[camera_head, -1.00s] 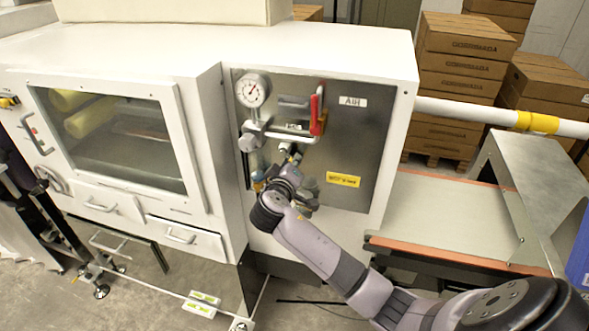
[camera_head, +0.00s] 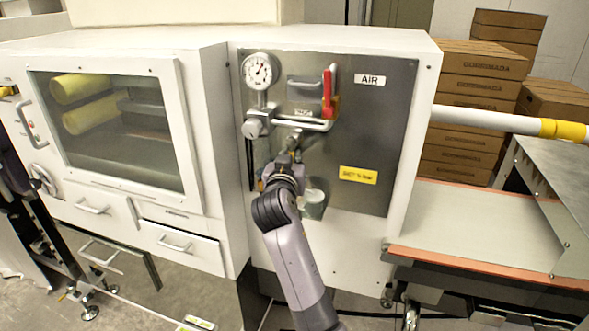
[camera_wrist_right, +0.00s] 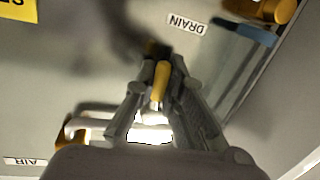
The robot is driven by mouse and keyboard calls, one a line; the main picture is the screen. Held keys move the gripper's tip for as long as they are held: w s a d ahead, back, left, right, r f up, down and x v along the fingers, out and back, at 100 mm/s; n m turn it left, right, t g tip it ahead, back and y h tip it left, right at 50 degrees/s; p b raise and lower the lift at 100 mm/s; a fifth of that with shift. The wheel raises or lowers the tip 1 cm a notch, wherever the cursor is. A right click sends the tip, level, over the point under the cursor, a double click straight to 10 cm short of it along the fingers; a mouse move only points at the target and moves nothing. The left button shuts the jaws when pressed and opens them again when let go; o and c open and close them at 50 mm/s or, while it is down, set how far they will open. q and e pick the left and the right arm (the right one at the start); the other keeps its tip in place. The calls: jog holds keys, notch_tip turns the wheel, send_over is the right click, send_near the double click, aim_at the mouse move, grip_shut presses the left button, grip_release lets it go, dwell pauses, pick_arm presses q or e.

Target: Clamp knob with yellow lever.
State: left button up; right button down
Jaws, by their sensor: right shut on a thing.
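The knob with the yellow lever is on the grey AIR panel (camera_head: 385,135), mostly hidden behind my gripper in the head view. In the right wrist view the yellow lever (camera_wrist_right: 160,82) shows between my fingers. My right gripper (camera_head: 291,153) is in front of the panel, below the horizontal pipe. In the right wrist view my right gripper (camera_wrist_right: 158,88) has a finger on each side of the lever and is shut on it. The exact contact is partly dark. My left gripper is not in view.
Near the grip are a pressure gauge (camera_head: 259,71), a red lever (camera_head: 327,93) and a greyish cup (camera_head: 314,203). The wrist view shows a DRAIN label (camera_wrist_right: 187,24) and a blue handle (camera_wrist_right: 243,31). A belt (camera_head: 480,228) lies to the right.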

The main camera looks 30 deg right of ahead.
jog(key=shift+w+a+f+m+b, duration=0.1)
jog(key=shift+m+b, duration=0.3)
jog(key=c, duration=1.9)
grip_release()
